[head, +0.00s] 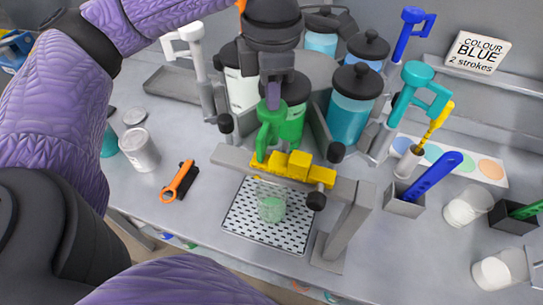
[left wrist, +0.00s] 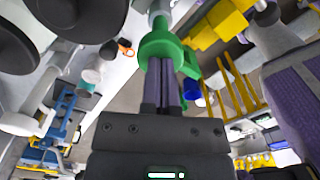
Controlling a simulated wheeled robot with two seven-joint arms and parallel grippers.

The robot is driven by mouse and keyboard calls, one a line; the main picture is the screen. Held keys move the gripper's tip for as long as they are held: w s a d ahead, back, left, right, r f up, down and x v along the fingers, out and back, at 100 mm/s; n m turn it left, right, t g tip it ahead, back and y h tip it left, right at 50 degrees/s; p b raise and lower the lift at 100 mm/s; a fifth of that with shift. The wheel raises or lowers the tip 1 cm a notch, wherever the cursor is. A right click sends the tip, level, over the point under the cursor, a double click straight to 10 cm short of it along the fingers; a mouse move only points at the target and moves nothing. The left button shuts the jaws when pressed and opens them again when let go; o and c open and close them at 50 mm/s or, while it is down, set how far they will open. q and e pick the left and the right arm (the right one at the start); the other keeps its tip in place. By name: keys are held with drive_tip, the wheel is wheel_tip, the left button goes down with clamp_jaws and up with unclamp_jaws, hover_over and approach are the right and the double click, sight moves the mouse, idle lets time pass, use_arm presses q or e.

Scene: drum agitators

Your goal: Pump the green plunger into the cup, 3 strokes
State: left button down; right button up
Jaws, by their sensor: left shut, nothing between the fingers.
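The green plunger (head: 271,130) stands on the central drum pump, with its green nozzle hanging by a yellow block. My left gripper (head: 273,98) is over it, pointing down, its fingers shut with nothing between them. In the left wrist view the shut fingertips (left wrist: 163,88) meet the green plunger's top (left wrist: 160,46); whether they press on it I cannot tell. A clear cup (head: 271,208) stands below the nozzle on a perforated drip tray (head: 240,228); its lower part looks green. My right gripper is not in view.
A grey bar (head: 349,190) with yellow blocks (head: 298,166) crosses in front of the pump. Teal (head: 418,85) and blue (head: 410,32) plungers stand to the right. A sign (head: 477,52) reads "COLOUR BLUE 2 strokes". An orange-handled tool (head: 177,183) lies left; clear cups (head: 470,207) stand right.

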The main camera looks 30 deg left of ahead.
use_arm(q)
wheel_tip(320, 180, up, 6)
drive_tip(key=p, duration=0.4)
drive_tip(key=shift+r+p, duration=0.25)
drive_tip(key=shift+p, duration=0.15)
